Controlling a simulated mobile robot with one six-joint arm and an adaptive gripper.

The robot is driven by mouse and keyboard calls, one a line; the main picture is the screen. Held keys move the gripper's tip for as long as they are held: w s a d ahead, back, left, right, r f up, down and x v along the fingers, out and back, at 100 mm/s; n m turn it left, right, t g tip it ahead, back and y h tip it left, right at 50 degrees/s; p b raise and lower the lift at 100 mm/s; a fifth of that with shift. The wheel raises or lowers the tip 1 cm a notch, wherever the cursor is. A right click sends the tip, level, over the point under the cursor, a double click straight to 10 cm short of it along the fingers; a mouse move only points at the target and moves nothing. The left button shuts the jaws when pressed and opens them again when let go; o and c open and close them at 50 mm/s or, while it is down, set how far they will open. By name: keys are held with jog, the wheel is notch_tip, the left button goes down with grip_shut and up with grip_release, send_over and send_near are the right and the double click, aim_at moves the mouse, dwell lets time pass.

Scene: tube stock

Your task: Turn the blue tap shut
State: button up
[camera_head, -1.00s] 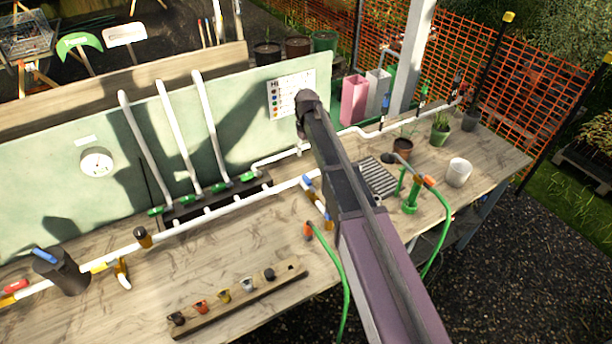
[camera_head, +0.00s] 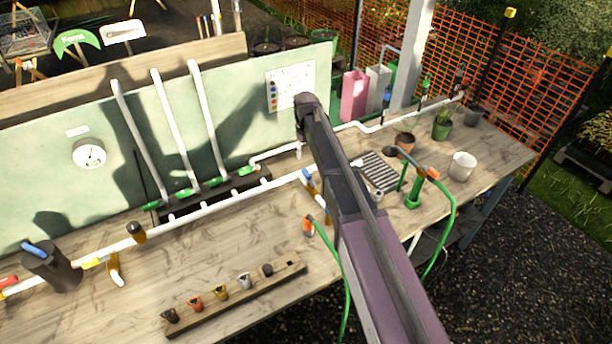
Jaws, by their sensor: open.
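Three blue parts show on the pipework, and I cannot tell for sure which is the blue tap. A blue lever (camera_head: 307,175) sits at the right end of the long white pipe (camera_head: 215,207), just left of my arm. A blue handle (camera_head: 36,248) lies across the top of a dark cylinder (camera_head: 52,268) at the far left. A blue fitting (camera_head: 387,97) stands upright on the rear pipe at the right. My arm reaches up across the middle of the view and its far dark end is near the board. My gripper's fingers are not visible.
A wooden rack (camera_head: 235,299) of small coloured pieces lies at the front of the bench (camera_head: 140,315). Green-handled valves (camera_head: 215,181) line the rear pipes. A green hose (camera_head: 345,290) hangs beside my arm. A white pot (camera_head: 462,166) and plants stand at the right.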

aim_at(306, 172)
jog(key=shift+f+b, duration=4.25)
jog(key=shift+f, duration=0.35)
grip_shut()
